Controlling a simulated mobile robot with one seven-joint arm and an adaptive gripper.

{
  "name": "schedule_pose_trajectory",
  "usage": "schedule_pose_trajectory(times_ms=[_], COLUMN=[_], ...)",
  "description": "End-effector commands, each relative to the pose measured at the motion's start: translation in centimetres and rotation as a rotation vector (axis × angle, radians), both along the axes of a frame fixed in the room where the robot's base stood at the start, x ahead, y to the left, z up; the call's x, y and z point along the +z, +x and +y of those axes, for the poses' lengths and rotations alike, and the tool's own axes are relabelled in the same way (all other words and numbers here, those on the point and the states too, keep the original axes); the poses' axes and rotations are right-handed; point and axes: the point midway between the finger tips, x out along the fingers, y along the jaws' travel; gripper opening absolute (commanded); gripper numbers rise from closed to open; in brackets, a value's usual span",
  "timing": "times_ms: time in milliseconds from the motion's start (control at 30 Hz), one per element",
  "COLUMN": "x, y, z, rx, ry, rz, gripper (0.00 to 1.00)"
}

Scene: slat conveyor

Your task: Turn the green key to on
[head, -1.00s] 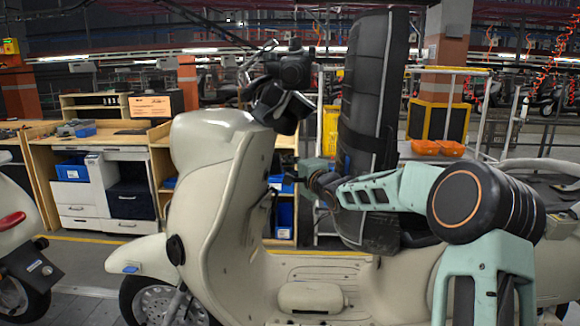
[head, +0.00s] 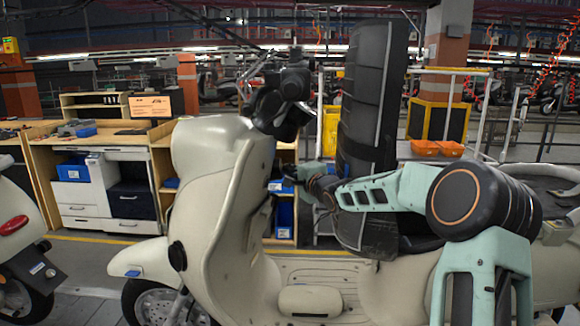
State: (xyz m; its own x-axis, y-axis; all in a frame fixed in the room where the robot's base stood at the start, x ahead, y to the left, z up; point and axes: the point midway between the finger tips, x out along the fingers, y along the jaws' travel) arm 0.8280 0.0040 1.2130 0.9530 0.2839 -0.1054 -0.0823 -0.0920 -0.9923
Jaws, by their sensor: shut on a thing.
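The cream scooter (head: 225,205) stands side-on in the head view, with its dark handlebar (head: 290,85) above the leg shield. My gripper (head: 279,184) is at the inner side of the leg shield, below the handlebar. It is small and dark here, and its fingertips are close to the shield. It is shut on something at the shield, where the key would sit. The green key itself cannot be made out; my gripper and the shield's edge hide it. Whether it stands at on or off cannot be seen.
A tall dark seat-like panel (head: 370,95) stands upright just behind my forearm. Another scooter (head: 18,225) is at the left edge. The scooter's floorboard (head: 310,300) lies below my arm.

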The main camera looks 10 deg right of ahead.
Motion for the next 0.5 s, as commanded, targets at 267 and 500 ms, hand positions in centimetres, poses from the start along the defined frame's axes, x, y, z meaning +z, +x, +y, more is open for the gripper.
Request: schedule_pose_trajectory(times_ms=[267,500], x=[0.49,0.6], y=[0.02,0.05], z=[0.0,-0.01], rx=[-0.006,-0.009], ry=[0.009,0.016], rz=[0.041,0.076], gripper=[0.0,0.0])
